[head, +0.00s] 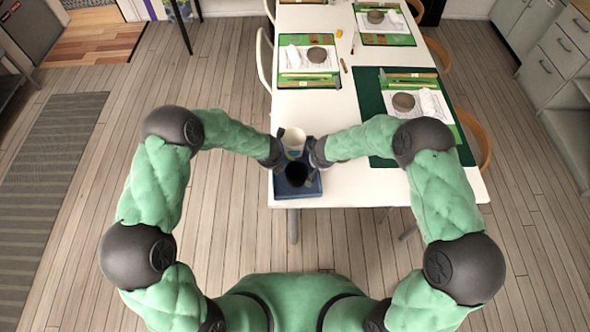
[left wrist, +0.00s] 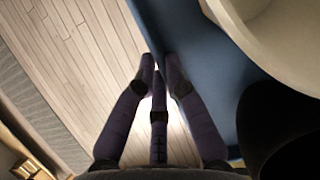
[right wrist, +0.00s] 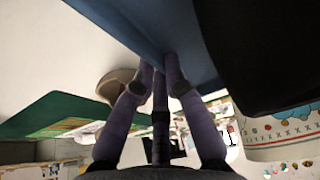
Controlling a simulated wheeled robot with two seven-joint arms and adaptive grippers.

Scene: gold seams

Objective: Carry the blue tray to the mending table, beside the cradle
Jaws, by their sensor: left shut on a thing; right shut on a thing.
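The blue tray (head: 283,189) is at the near left corner of the white table (head: 352,188); I cannot tell whether it rests on the top or hangs just above it. It carries a pale cup (head: 293,140) at the back and a black round vessel (head: 297,174) at the front. My left gripper (left wrist: 160,62) is shut on the tray's left edge, and my right gripper (right wrist: 160,68) is shut on its right edge. In the head view the wrists partly hide the tray. I cannot make out a cradle for certain.
A dark green mat (head: 370,140) lies right of the tray, with a grey-brown bowl (head: 403,102) and white cloth on it. Further place settings and small tools lie farther back. White chairs (head: 264,60) line the left side. The front strip of table right of the tray is bare.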

